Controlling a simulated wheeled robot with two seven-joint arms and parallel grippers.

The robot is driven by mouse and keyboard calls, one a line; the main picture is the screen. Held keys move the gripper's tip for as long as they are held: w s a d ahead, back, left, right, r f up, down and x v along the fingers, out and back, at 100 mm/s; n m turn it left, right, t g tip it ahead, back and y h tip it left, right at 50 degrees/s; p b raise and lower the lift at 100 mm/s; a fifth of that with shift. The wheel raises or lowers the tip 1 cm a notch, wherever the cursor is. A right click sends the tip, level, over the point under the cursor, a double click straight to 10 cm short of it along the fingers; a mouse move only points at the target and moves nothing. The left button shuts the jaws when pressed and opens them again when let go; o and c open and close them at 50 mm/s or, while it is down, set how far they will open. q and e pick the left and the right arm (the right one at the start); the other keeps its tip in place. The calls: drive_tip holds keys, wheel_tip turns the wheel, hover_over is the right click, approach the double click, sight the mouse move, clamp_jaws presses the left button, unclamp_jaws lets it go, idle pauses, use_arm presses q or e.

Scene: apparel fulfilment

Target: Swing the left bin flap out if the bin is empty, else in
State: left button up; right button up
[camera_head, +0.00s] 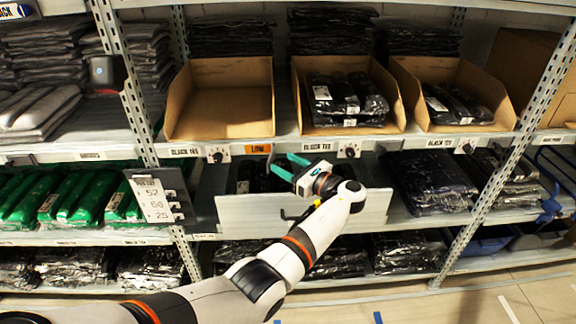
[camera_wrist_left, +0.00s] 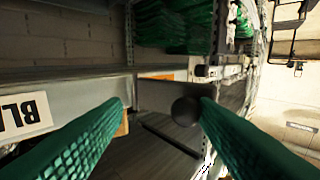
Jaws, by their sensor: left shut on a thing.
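The left cardboard bin (camera_head: 225,104) on the upper shelf is open at the front and looks empty. Below its front edge an orange LOW patch (camera_head: 260,149) shows. A narrow grey flap (camera_head: 270,159) stands out from the rail beside the patch. My left gripper (camera_head: 281,163), with green fingers, is at this flap and shut on it. In the left wrist view the grey flap (camera_wrist_left: 158,94) with a round black knob (camera_wrist_left: 186,111) shows between my fingers, which hide part of it. My right gripper is not in view.
The middle bin (camera_head: 299,88) and right bin (camera_head: 400,82) hold black bagged garments. A grey panel (camera_head: 365,212) stands behind my arm on the lower shelf. Green packs (camera_head: 92,195) and a grey sign (camera_head: 152,200) are at left.

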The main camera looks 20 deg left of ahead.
use_arm(q)
drive_tip(key=shift+w+d+r, duration=0.15)
drive_tip(key=shift+w+r, duration=0.1)
drive_tip(key=shift+r, duration=0.15)
drive_tip(key=b+v, duration=0.2)
drive_tip(key=v, duration=1)
drive_tip(key=shift+s+f, duration=0.3)
drive_tip(key=shift+f, duration=0.05)
